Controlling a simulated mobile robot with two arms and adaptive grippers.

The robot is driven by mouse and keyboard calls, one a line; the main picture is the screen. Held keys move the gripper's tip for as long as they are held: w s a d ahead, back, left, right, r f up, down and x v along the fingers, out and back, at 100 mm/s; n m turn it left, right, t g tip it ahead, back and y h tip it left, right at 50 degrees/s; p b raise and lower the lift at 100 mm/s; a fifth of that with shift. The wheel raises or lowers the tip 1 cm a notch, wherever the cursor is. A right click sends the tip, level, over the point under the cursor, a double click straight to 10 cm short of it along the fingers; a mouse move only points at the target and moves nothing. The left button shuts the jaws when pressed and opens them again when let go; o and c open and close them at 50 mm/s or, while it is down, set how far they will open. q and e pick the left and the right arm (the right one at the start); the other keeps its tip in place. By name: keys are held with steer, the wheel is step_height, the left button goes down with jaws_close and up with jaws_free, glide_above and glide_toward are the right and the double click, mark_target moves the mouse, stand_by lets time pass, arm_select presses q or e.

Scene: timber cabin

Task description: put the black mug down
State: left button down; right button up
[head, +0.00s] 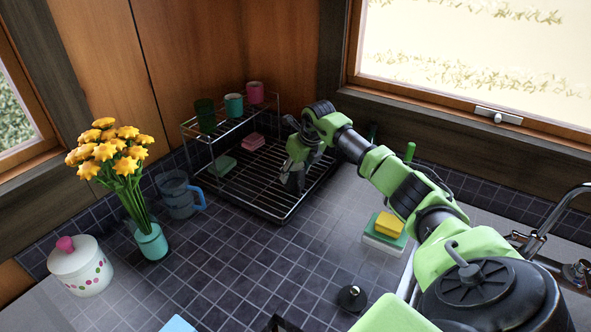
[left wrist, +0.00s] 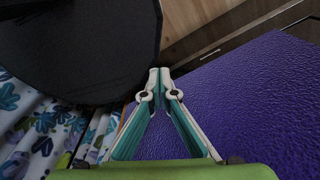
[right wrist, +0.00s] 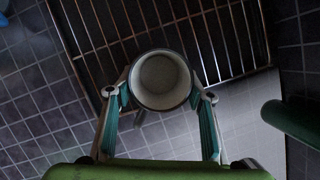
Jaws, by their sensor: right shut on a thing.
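The black mug (right wrist: 162,80), dark outside with a pale inside, is between the fingers of my right gripper (right wrist: 160,97) in the right wrist view, its mouth facing the camera. In the head view my right gripper (head: 293,180) is over the right part of the wire dish rack (head: 262,200), and its fingers and wrist largely hide the mug. The rack's wires also show behind the mug in the right wrist view (right wrist: 215,35). I cannot tell whether the mug touches the rack. My left gripper (left wrist: 160,85) has its fingertips together, with nothing between them.
The rack's upper shelf holds a dark green cup (head: 205,115), a teal mug (head: 234,105) and a pink mug (head: 255,92). A blue jug (head: 178,195), flower vase (head: 152,242) and lidded jar (head: 80,266) stand left. Sponges (head: 388,226) lie right. The tiled counter between is mostly clear.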

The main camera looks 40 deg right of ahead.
steer(key=shift+f, duration=0.1)
steer(key=o, duration=1.3)
steer(key=shift+r, duration=0.25)
steer(key=shift+b+v, duration=1.45)
steer(key=shift+v, duration=4.45)
